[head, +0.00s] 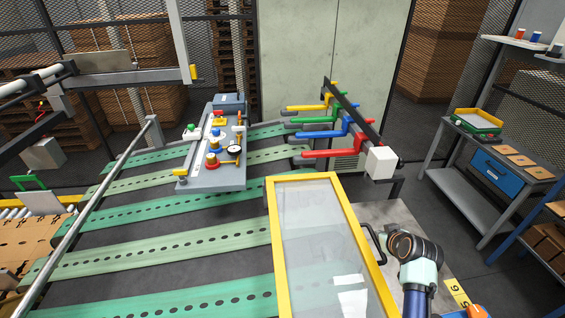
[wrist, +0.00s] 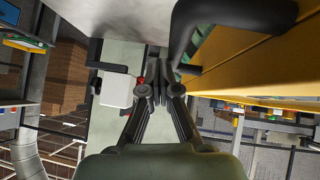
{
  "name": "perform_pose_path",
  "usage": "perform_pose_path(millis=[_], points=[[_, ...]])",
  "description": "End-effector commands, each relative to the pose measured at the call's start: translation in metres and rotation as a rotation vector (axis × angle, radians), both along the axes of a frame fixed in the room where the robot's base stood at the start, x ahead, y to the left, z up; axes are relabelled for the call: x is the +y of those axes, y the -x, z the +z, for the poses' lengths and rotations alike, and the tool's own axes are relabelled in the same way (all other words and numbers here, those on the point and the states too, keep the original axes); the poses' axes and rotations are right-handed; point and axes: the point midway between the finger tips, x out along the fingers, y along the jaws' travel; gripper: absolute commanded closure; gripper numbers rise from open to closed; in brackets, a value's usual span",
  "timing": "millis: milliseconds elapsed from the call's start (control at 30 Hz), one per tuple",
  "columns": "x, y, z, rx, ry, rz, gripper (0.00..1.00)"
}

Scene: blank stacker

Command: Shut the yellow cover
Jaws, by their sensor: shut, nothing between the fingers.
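The yellow cover (head: 348,215) is a clear panel in a yellow frame, in the front middle of the head view. It appears raised at a slant; its exact angle is hard to tell. A black handle (head: 373,243) sits on its right side. In the wrist view the yellow frame (wrist: 245,60) fills the upper right, and the dark handle (wrist: 205,22) curves in front of it. My gripper (wrist: 157,88) is shut and empty, its fingertips close to the handle's lower end; contact cannot be told. In the head view my wrist is right of the handle and the fingertips are hidden.
Red, blue, green and yellow arms (head: 330,130) on a dark rail stand behind the cover, with a white box (head: 381,162) at the near end. Green perforated belts (head: 170,265) run to the left. A grey side table (head: 480,180) stands at the right.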

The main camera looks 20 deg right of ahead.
Motion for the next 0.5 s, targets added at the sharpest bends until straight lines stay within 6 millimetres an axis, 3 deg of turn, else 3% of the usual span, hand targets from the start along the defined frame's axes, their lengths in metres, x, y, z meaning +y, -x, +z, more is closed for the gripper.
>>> perform_pose_path(millis=[33,300,500], points=[[0.004,0.003,-0.011,0.016,-0.014,0.003,1.00],[0.005,0.003,-0.013,0.019,-0.017,0.004,1.00],[0.004,0.001,0.002,0.015,-0.015,0.007,1.00]])
